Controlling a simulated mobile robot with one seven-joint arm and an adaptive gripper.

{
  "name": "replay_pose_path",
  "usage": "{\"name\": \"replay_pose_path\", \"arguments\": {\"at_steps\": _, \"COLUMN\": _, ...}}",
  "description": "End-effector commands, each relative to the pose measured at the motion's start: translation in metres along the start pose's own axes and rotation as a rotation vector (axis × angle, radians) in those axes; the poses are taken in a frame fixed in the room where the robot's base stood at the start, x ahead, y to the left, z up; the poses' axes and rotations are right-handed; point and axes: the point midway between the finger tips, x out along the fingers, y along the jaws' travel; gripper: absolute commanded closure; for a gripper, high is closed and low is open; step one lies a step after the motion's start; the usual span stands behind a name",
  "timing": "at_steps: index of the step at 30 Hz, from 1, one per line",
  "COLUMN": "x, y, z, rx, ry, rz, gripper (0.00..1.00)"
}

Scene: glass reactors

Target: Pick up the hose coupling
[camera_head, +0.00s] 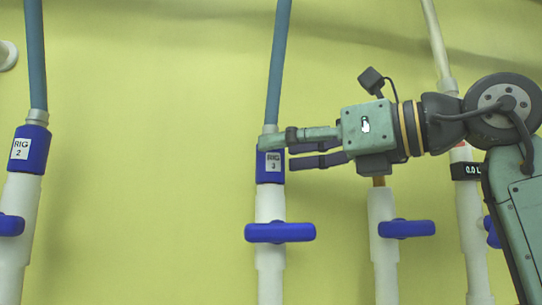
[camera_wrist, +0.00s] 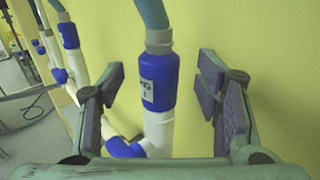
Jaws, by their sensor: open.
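In the wrist view my gripper (camera_wrist: 160,74) is open, with the coupling (camera_wrist: 160,82) seen between the spread fingers and gaps on both sides. Whether the coupling is fully within the fingers' depth I cannot tell. A second blue coupling labelled "RIG 2" (camera_head: 29,149) is at the far left.
Blue valve handles (camera_head: 280,232) cross the pipes below the coupling. To the right stand a white pipe with a blue handle (camera_head: 406,229) and another pipe with a black display (camera_head: 466,170). The yellow wall (camera_head: 150,150) is behind; space between RIG 2 and RIG 3 is clear.

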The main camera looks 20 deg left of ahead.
Motion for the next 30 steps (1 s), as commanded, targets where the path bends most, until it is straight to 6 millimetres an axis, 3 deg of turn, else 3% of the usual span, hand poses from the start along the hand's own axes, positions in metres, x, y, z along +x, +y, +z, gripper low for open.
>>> {"name": "replay_pose_path", "arguments": {"at_steps": 6, "x": 0.030, "y": 0.002, "z": 0.002, "rx": 0.000, "ry": 0.000, "rz": 0.004, "gripper": 0.42}}
{"name": "replay_pose_path", "arguments": {"at_steps": 15, "x": 0.034, "y": 0.001, "z": 0.001, "rx": 0.000, "ry": 0.000, "rz": 0.001, "gripper": 0.42}}
{"name": "replay_pose_path", "arguments": {"at_steps": 30, "x": 0.033, "y": 0.002, "z": 0.001, "rx": -0.001, "ry": 0.000, "rz": 0.001, "gripper": 0.76}}
